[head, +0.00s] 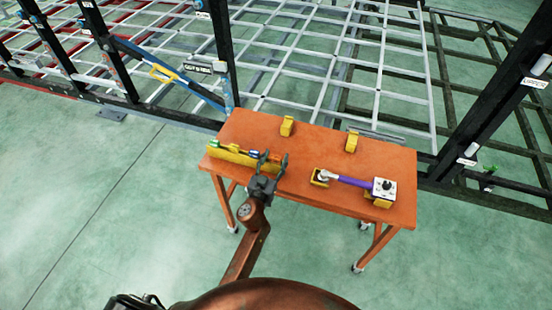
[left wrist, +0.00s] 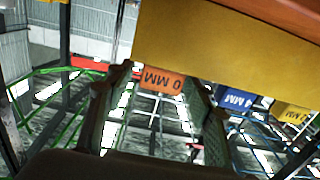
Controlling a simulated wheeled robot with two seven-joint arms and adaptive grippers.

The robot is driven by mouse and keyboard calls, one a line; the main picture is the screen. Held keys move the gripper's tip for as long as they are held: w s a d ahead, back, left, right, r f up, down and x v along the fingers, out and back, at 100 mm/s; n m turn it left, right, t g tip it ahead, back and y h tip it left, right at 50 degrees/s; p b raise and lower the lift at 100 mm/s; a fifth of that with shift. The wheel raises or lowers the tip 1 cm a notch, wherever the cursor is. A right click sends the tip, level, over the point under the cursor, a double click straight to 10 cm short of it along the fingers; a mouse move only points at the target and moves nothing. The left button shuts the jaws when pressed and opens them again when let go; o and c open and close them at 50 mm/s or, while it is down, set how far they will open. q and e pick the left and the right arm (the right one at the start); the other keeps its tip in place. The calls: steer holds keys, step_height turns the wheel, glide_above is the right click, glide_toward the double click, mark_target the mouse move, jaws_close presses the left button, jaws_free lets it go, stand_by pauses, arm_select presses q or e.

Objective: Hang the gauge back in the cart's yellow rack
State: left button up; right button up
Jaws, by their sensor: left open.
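The yellow rack (head: 232,153) lies along the left front part of the orange cart top, with small coloured items at it. In the left wrist view the rack (left wrist: 210,45) spans the top as a broad yellow face. An orange tag with MM lettering (left wrist: 162,81), seemingly the gauge's, shows below the rack's edge, between my open left fingers. I cannot tell whether the fingers touch it or whether it hangs on the rack. My left gripper (head: 270,160) is at the rack's right end. My right gripper is not in view.
A blue tag (left wrist: 232,98) and a yellow tag (left wrist: 291,112) sit right of the fingers. A purple-handled tool (head: 352,181) rests in yellow holders on the cart (head: 315,150). Yellow blocks (head: 287,126) (head: 351,141) stand at the back. The trailer frame (head: 330,60) is behind.

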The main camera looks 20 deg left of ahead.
arm_select(q)
steer(key=shift+r+p, duration=0.45)
steer(key=shift+r, duration=0.05)
steer(key=shift+s+r+p, duration=0.15)
steer(key=shift+r+p, duration=0.15)
steer(key=s, duration=0.7)
steer(key=shift+f, duration=0.2)
steer(key=shift+s+a, duration=0.1)
steer(key=shift+a, duration=0.05)
